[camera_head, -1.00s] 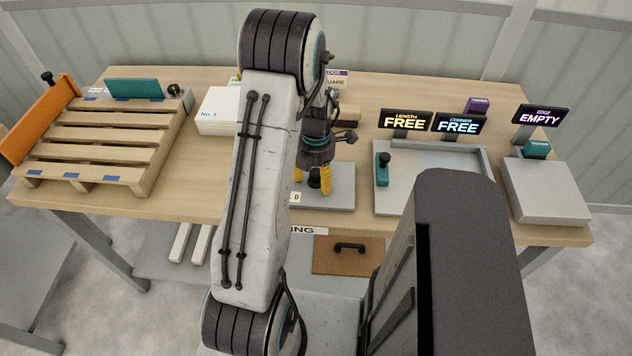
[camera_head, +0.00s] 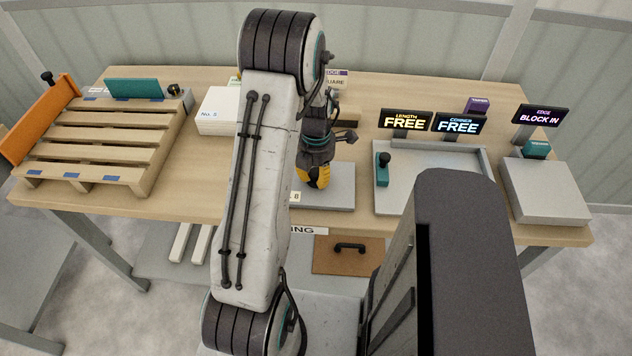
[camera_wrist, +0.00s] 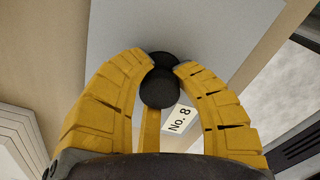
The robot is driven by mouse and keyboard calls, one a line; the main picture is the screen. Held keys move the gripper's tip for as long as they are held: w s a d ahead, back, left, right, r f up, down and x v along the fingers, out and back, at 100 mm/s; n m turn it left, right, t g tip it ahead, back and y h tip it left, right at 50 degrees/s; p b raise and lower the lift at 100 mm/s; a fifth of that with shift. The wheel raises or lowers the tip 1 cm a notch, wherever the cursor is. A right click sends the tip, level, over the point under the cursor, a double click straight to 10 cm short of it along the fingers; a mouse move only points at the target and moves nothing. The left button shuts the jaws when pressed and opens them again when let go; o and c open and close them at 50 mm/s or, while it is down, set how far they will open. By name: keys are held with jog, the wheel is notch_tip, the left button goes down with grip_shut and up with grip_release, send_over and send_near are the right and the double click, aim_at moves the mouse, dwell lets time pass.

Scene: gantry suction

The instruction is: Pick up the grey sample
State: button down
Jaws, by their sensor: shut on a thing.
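A flat grey plate (camera_head: 338,192) lies at the front middle of the table, partly hidden by my arm; it also fills the upper middle of the wrist view (camera_wrist: 205,35). I take it for the grey sample. A black round knob (camera_wrist: 159,90) stands over the plate, with a white "No. 8" label (camera_wrist: 180,120) beside it. My gripper (camera_head: 316,185) is over the plate's left part. In the wrist view, its yellow fingers (camera_wrist: 164,66) are closed in on the knob from both sides. The knob is hidden in the head view, and I see no gap under the plate.
Right of the plate is a grey tray (camera_head: 460,155) with a teal-handled piece (camera_head: 382,168) and two "FREE" signs. Farther right, a grey box (camera_head: 547,190) stands by a "BLOCK IN" sign (camera_head: 540,116). A wooden pallet (camera_head: 100,140) lies left.

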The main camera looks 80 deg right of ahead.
aim_at(316, 172)
jog(key=shift+r, duration=0.1)
notch_tip(316, 172, up, 10)
jog(key=shift+f+b, duration=0.2)
jog(key=shift+b, duration=0.15)
jog(key=shift+r, duration=0.1)
